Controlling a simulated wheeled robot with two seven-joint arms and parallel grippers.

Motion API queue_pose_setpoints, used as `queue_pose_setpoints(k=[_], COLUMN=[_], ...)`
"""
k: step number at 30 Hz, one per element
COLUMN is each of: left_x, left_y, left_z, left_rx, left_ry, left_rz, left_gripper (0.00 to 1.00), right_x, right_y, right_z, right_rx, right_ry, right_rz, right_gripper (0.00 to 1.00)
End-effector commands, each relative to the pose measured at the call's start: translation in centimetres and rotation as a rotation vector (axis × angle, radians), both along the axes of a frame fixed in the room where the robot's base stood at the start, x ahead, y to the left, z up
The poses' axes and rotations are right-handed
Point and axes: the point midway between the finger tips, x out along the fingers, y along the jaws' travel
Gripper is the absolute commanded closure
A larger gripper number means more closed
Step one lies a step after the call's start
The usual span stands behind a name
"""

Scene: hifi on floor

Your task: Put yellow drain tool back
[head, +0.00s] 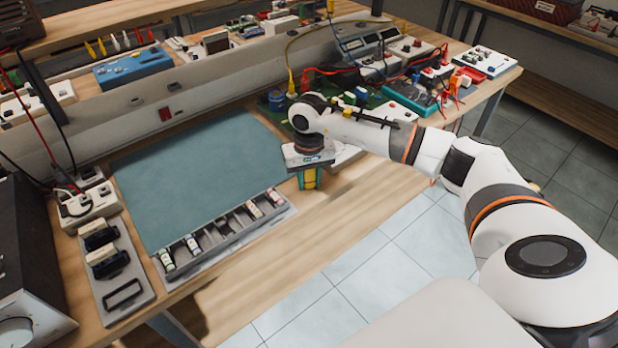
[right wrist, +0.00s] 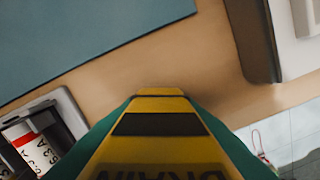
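The yellow drain tool (head: 309,180) hangs below my right gripper (head: 308,165), over the bare wood at the right front of the bench. In the right wrist view the tool (right wrist: 160,138) fills the bottom middle, with a dark band, lettering seen upside down, and teal along both sides. My right gripper is shut on it; the fingertips are hidden. Whether the tool touches the bench is unclear. A grey holder (head: 132,314) at the left front carries two dark tools (head: 106,260) and a dark-rimmed rectangular slot (head: 122,295) that looks empty. My left gripper is not in view.
A blue-grey mat (head: 200,170) covers the middle of the bench. A black box (head: 30,255) with a knob stands left of the holder. Circuit boards and wires crowd the back right.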

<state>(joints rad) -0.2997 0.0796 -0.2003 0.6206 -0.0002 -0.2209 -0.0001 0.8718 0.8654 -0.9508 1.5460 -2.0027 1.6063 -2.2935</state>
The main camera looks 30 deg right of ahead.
Motion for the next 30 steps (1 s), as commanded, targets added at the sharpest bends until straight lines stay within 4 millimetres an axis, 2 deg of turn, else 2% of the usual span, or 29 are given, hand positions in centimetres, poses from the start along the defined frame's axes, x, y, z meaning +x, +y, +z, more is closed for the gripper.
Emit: queue_pose_setpoints(k=[1,3,11,15,17,30], left_x=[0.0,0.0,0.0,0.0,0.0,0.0], left_y=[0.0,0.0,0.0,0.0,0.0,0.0], left_z=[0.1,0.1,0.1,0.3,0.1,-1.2], left_rx=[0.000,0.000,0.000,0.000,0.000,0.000], left_ry=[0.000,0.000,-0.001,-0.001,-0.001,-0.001], left_rz=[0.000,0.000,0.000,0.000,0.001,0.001], left_gripper=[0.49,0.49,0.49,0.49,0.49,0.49], right_x=[0.0,0.0,0.0,0.1,0.1,0.1], right_y=[0.0,0.0,0.0,0.0,0.0,0.0], right_z=[0.1,0.1,0.1,0.8,1.6,10.5], right_rx=[0.000,0.000,0.000,-0.001,0.000,0.000], right_ry=[0.000,0.000,0.000,-0.002,-0.005,-0.004], right_rz=[0.000,0.000,0.000,0.000,0.000,0.000], right_gripper=[0.61,0.51,0.51,0.51,0.51,0.51])
